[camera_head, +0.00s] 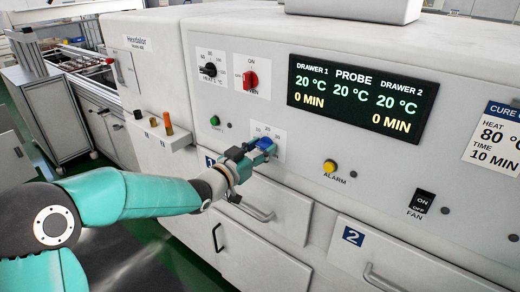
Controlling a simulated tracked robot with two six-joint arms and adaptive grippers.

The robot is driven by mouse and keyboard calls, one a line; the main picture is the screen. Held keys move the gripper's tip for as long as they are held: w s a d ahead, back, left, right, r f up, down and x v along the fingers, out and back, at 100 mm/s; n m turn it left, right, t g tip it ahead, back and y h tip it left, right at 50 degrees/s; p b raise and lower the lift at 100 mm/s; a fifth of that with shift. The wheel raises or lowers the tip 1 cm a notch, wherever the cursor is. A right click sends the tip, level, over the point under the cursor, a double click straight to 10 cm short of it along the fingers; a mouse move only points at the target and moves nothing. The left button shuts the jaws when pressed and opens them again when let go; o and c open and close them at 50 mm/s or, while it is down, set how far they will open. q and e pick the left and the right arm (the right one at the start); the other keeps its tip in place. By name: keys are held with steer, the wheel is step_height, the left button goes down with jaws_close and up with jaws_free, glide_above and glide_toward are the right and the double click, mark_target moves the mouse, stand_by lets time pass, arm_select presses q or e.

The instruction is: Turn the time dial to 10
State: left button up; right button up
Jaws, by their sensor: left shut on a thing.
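My left gripper (264,148) reaches in from the left and is shut on this knob. The fingers cover much of the knob and its scale. A few numbers show along the plate's upper edge, but the dial's pointer is hidden, so its setting cannot be read. The display (355,93) reads 20 °C and 0 MIN for both drawers. My right gripper is not in view.
A yellow alarm button (330,166) is to the right. Drawer handles (252,211) stick out below. A card (495,135) reads 80 °C, 10 MIN.

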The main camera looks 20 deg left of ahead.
arm_select(q)
steer(key=shift+f+b, duration=0.2)
steer(key=shift+b, duration=0.45)
steer(key=shift+m+b, duration=4.3)
steer(key=shift+b, duration=0.75)
steer(key=shift+r, duration=0.1)
steer(key=o, duration=1.1)
steer(key=shift+o, duration=0.2)
steer(key=shift+s, duration=0.1)
steer(key=v, duration=1.1)
steer(key=shift+s+a, duration=0.15)
steer(key=shift+s, duration=0.25)
